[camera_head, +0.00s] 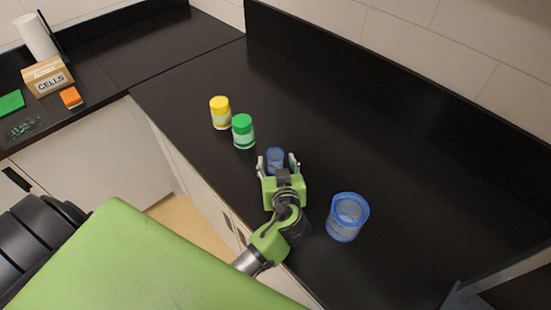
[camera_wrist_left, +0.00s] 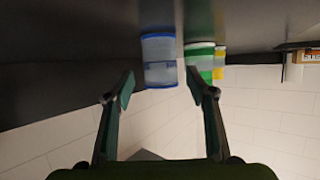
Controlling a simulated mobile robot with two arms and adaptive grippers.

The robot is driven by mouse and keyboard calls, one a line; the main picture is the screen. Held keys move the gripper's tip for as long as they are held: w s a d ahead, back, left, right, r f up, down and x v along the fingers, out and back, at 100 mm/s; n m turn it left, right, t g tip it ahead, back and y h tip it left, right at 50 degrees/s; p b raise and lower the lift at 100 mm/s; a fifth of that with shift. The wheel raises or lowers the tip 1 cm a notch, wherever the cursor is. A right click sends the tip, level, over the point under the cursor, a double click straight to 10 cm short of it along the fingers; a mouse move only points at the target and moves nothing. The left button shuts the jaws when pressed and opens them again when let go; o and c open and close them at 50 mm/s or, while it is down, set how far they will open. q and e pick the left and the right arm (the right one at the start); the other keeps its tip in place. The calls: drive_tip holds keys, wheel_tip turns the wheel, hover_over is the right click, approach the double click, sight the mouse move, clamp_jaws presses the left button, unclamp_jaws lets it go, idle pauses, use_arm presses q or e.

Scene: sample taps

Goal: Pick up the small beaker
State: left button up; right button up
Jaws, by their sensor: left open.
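The small beaker (camera_head: 275,154) is a clear blue-tinted cup standing on the black counter. My left gripper (camera_head: 278,162) is open, with its fingers to either side of the small beaker in the head view and its palm covering the near part. In the left wrist view, the small beaker (camera_wrist_left: 160,62) shows a blue rim and appears between and just beyond the open fingertips of my left gripper (camera_wrist_left: 161,85). Contact cannot be made out. A larger blue-rimmed beaker (camera_head: 347,217) stands to the right of the gripper. My right gripper is not in view.
A green-capped jar (camera_head: 243,131) and a yellow-capped jar (camera_head: 220,113) stand left of the small beaker. A box marked CELLS (camera_head: 47,77) and an orange item (camera_head: 71,97) lie on the far-left counter. The counter (camera_head: 410,150) is clear toward the back right.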

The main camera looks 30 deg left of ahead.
sight(277, 161)
use_arm(q)
drive_tip(key=x, duration=0.3)
drive_tip(key=shift+a+p, duration=0.1)
drive_tip(key=shift+p, duration=0.25)
drive_tip(key=c, duration=0.9)
